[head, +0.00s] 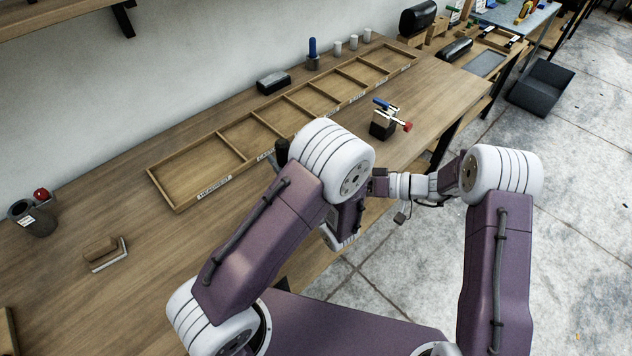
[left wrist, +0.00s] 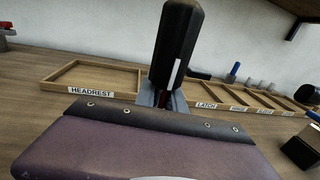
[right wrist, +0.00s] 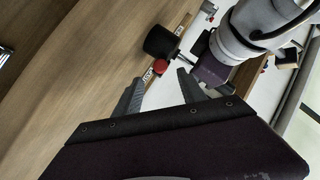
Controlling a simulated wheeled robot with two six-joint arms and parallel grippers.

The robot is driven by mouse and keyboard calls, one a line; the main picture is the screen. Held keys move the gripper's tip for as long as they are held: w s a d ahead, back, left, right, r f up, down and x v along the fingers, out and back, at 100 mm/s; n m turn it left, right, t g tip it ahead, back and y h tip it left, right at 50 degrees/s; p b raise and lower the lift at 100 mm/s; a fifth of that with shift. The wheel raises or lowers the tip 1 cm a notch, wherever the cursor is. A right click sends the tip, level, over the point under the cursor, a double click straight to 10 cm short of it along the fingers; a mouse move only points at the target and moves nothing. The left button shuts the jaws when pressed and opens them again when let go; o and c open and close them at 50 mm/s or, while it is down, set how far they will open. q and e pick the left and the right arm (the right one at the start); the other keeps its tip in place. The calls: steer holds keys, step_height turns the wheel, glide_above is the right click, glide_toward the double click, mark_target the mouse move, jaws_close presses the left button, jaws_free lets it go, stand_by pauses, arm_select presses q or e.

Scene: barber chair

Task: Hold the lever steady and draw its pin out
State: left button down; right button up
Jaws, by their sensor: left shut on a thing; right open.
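The lever's black grip (left wrist: 178,45) stands upright in the left wrist view, with a white stripe on its side. My left gripper (left wrist: 163,97) is shut on the lever's lower part. In the head view, the grip (head: 282,150) shows just beyond my left arm. In the right wrist view, the black grip (right wrist: 160,42) lies ahead of my right gripper (right wrist: 160,90), which is open and empty. A round red knob (right wrist: 160,67), apparently the pin's head, shows between its fingertips and the grip. My left arm hides most of the lever and the right fingers in the head view.
A long wooden tray (head: 180,205) with labelled compartments lies along the bench. A black block with blue and red parts (head: 383,128) stands near the bench's right edge. A dark cup (head: 38,220) and a wooden-handled tool (head: 104,252) are at left.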

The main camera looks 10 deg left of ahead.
steer(key=x, duration=0.7)
jaws_close()
stand_by(1.2)
